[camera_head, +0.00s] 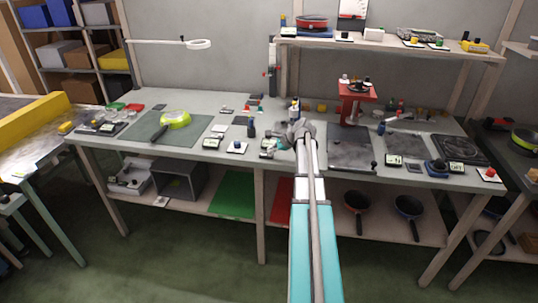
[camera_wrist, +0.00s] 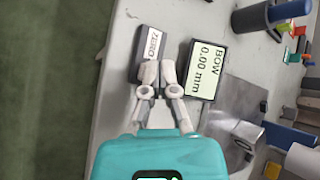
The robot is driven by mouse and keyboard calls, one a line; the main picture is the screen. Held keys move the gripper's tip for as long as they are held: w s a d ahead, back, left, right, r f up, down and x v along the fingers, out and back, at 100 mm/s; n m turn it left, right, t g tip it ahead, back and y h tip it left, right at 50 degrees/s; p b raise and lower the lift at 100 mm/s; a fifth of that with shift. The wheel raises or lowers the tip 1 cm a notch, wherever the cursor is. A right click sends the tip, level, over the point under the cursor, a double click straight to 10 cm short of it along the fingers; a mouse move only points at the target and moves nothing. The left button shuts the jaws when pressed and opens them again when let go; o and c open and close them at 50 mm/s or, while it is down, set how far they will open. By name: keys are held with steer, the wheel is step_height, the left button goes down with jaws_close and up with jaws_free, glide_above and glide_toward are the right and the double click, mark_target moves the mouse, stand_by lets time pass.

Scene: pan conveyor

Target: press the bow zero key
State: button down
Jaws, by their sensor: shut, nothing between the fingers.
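In the wrist view, the bow zero key is a dark block with a white label reading ZERO (camera_wrist: 153,43). Beside it on the right is a small display (camera_wrist: 207,68) reading BOW 0.00 mm. My gripper (camera_wrist: 159,67) is shut and empty, with its fingertips over the near end of the key block. I cannot tell whether they touch it. In the head view my gripper (camera_head: 297,128) is over the middle of the workbench, and I cannot make out the key there.
The bench edge is left of the key. In the head view a red press (camera_head: 357,90) stands right of my gripper.

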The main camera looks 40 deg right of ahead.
steer(key=shift+r, duration=0.1)
stand_by(0.4)
steer(key=shift+r+p, duration=0.8)
steer(key=shift+p, duration=0.15)
steer(key=shift+r, duration=0.1)
steer(key=shift+r+p, duration=2.4)
steer(key=shift+p, duration=0.1)
